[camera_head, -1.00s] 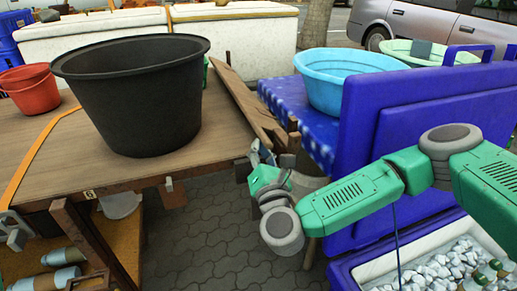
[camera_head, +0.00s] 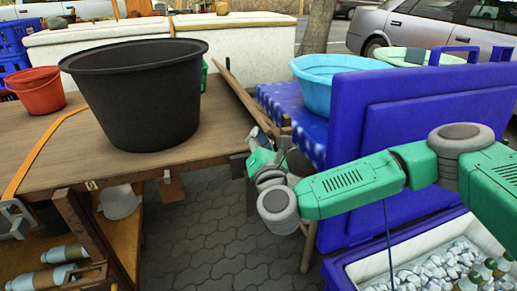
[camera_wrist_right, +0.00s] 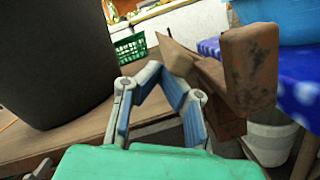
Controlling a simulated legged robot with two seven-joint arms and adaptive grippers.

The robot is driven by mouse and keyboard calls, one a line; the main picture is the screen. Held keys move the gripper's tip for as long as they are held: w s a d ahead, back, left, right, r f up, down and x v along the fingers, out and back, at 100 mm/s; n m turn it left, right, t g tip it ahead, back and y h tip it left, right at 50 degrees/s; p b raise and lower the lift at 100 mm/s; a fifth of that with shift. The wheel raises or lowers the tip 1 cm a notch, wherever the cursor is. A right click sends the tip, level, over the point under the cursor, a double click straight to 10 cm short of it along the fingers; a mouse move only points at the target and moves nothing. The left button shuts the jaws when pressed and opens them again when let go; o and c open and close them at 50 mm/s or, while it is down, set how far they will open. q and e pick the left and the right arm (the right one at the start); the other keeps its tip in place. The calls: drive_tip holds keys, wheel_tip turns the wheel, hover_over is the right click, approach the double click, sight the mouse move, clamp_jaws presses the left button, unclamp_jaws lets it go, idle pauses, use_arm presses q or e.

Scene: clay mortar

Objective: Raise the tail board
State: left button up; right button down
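The tail board (camera_head: 238,88) is a long wooden board along the right end of the brown wooden table (camera_head: 60,150). It shows as a narrow slanted strip in the head view. In the right wrist view the board (camera_wrist_right: 182,58) stands just beyond the fingertips, partly behind a rusty brown post end (camera_wrist_right: 250,68). My right gripper (camera_head: 262,140) is at the board's near end, by the table corner. In the wrist view its fingers (camera_wrist_right: 160,75) bend inward and the tips come together; contact with the board cannot be told. My left gripper is not in view.
A big black tub (camera_head: 140,100) and a red bucket (camera_head: 38,92) stand on the table. A blue-covered stand with a light-blue basin (camera_head: 325,80) and an open blue cooler (camera_head: 400,150) are on the right. Paving shows between table and cooler.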

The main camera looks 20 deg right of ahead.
sight(269, 133)
drive_tip(key=shift+w+d+r+b, duration=0.2)
drive_tip(key=shift+d+r+b, duration=0.1)
drive_tip(key=shift+d+r, duration=0.4)
drive_tip(key=shift+d+r+m+h+b, duration=0.3)
drive_tip(key=shift+d+r+m+b, duration=0.1)
drive_tip(key=shift+m, duration=0.5)
